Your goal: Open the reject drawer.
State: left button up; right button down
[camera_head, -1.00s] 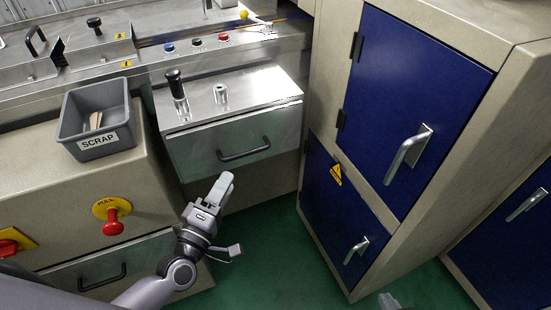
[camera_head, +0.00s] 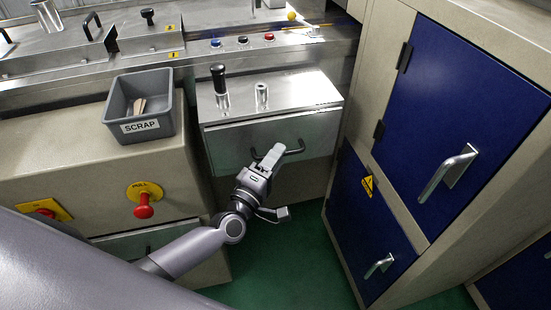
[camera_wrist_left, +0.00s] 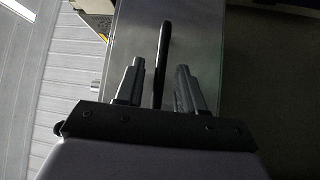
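A steel-fronted drawer (camera_head: 228,146) sits under a steel top in the middle of the head view, with a black bar handle (camera_head: 295,149). It looks closed; no label shows on it. My left gripper (camera_head: 270,157) is at this handle and covers part of it. In the left wrist view, the gripper's two fingers (camera_wrist_left: 158,85) stand apart, open, with the dark handle bar (camera_wrist_left: 163,50) running between them. Gaps show on both sides of the bar. My right gripper is not in view.
A second drawer (camera_head: 130,243) is at lower left, partly behind my left arm. A grey SCRAP bin (camera_head: 140,125) and a red pull knob (camera_head: 144,208) are left. A cabinet with blue doors (camera_head: 455,120) stands close on the right. Green floor (camera_head: 285,270) is clear below.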

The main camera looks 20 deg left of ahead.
pick_arm(q)
jog(key=shift+c, duration=0.3)
grip_shut()
jog(key=s+d+p, duration=0.3)
jog(key=s+d, duration=0.4)
jog(key=s, duration=0.4)
jog(key=shift+d, duration=0.25)
jog(key=shift+o, duration=0.3)
grip_release()
